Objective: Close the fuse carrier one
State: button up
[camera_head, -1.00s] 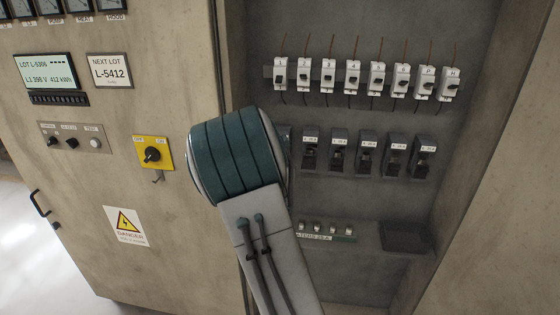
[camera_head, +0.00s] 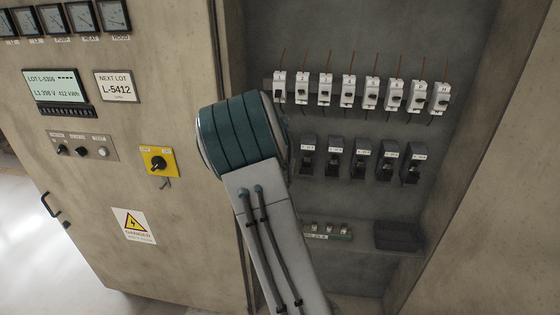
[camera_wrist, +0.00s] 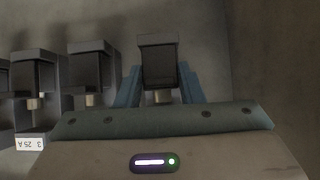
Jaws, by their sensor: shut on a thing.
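In the wrist view, the dark fuse carrier (camera_wrist: 158,66) at the right end of the row stands between the two blue fingers of my gripper (camera_wrist: 158,82). The gripper is shut on it. This view is upside down, and a label reading "3 25 A" (camera_wrist: 30,144) shows two places to the left, so the held carrier appears to be number one. Its label is hidden behind my gripper, and I cannot tell how far it is tilted. In the head view, my arm hides my gripper and this carrier.
Other dark fuse carriers (camera_head: 360,160) stand in a row to the right of my arm. White breakers (camera_head: 348,92) with wires line the rail above. A ledge below holds small fuses (camera_head: 328,231) and a dark tray (camera_head: 398,237). The cabinet wall (camera_head: 470,160) closes the right side.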

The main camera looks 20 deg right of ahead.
jog(key=shift+d+g+y+p, duration=0.1)
jog(key=shift+g+y+p, duration=0.2)
jog(key=shift+p, duration=0.1)
dwell(0.3)
jog(key=o, duration=0.8)
jog(key=shift+s+a+r, duration=0.25)
jog(key=shift+a+r, duration=0.05)
jog(key=shift+r, duration=0.1)
jog(key=p+v, duration=0.3)
jog(key=v, duration=0.9)
jog(key=shift+s+a+r, duration=0.15)
jog(key=shift+s, duration=0.15)
